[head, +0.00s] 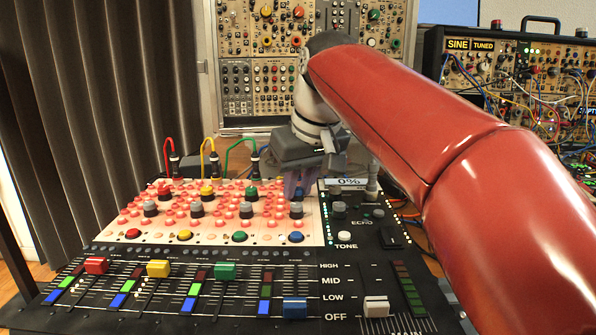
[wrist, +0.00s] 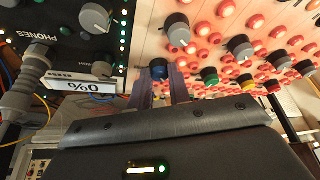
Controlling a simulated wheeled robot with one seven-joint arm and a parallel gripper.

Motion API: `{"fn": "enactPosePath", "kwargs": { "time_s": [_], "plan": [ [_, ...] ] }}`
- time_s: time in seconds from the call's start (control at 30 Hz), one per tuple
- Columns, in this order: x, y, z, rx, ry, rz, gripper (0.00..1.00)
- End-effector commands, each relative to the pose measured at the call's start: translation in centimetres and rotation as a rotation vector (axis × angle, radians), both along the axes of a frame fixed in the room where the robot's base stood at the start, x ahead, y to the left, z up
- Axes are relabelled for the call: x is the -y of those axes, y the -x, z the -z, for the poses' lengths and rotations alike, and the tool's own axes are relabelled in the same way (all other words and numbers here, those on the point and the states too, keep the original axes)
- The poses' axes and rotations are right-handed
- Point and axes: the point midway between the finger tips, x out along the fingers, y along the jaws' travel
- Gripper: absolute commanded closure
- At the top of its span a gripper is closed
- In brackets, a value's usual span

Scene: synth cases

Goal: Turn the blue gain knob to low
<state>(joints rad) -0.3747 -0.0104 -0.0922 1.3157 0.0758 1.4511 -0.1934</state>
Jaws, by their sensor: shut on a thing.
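The blue gain knob (wrist: 159,70) shows in the wrist view at the tips of my gripper (wrist: 162,80), between its two fingers. My gripper is shut on it. In the head view my gripper (head: 298,188) reaches down at the right end of the top row of coloured knobs, and its fingers hide the blue knob there. Which way the knob's pointer faces cannot be made out. The mixer (head: 180,318) carries red, yellow and green knobs (head: 252,193) in the same row, to the left.
Grey knobs (head: 296,210) stand just in front of my gripper, with coloured buttons below. A small display (head: 347,182) reading 0% is close on the right. Cable plugs (head: 253,163) stand along the back edge. Sliders, including a blue one (head: 295,307), fill the front.

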Motion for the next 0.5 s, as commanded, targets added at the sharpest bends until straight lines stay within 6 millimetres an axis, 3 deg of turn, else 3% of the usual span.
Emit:
{"fn": "enactPosePath", "kwargs": {
  "time_s": [0.5],
  "plan": [
    [0.16, -0.16, -0.12, 0.001, 0.000, -0.261, 1.00]
  ]
}}
